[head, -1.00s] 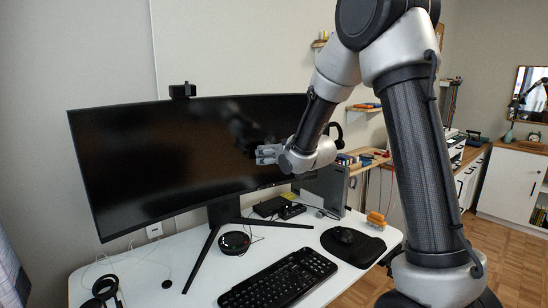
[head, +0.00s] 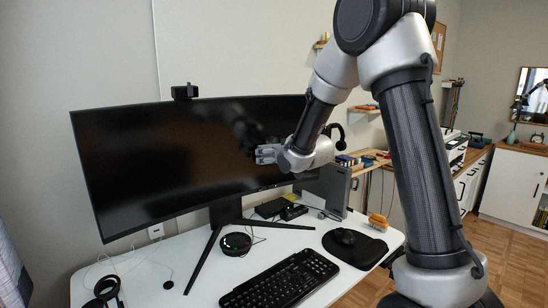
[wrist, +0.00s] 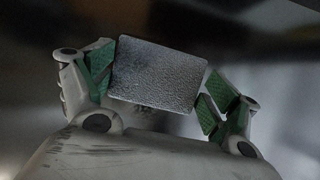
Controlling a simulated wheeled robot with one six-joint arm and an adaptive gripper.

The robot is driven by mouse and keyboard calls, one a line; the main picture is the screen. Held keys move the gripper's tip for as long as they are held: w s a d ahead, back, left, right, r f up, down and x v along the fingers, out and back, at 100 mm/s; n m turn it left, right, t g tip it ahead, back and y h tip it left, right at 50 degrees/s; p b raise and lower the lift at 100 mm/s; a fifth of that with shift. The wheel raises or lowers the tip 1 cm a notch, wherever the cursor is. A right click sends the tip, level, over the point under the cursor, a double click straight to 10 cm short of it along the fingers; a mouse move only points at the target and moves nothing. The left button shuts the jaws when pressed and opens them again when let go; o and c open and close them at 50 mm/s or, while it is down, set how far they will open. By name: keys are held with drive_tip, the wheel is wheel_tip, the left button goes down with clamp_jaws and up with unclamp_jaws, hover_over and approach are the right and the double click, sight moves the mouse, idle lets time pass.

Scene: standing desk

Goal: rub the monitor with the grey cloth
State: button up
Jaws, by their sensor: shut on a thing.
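The monitor (head: 170,160) is a wide, dark, curved screen standing on the white desk. My gripper (head: 262,154) is at the right half of its screen, with the fingertips at or very near the surface; exact contact cannot be told. In the wrist view my gripper (wrist: 160,85) is shut on the grey cloth (wrist: 155,73), a flat, grey, textured rectangular piece between the green finger pads. The dark screen fills the background behind it. In the head view the cloth is hidden or too small to make out.
A black keyboard (head: 280,279) lies on the desk (head: 190,285), with a mouse (head: 345,237) on a dark pad to its right. A webcam (head: 185,91) sits on the monitor's top edge. A round black device (head: 236,243) lies by the monitor's stand.

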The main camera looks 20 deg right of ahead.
drive_tip(key=shift+w, duration=0.25)
drive_tip(key=shift+s, duration=0.15)
drive_tip(key=shift+w+d+r, duration=0.6)
drive_tip(key=shift+d+r, duration=0.4)
drive_tip(key=shift+d, duration=0.9)
drive_tip(key=shift+s+a, duration=0.25)
drive_tip(key=shift+a, duration=0.75)
drive_tip(key=shift+s+a, duration=0.25)
drive_tip(key=shift+a, duration=0.7)
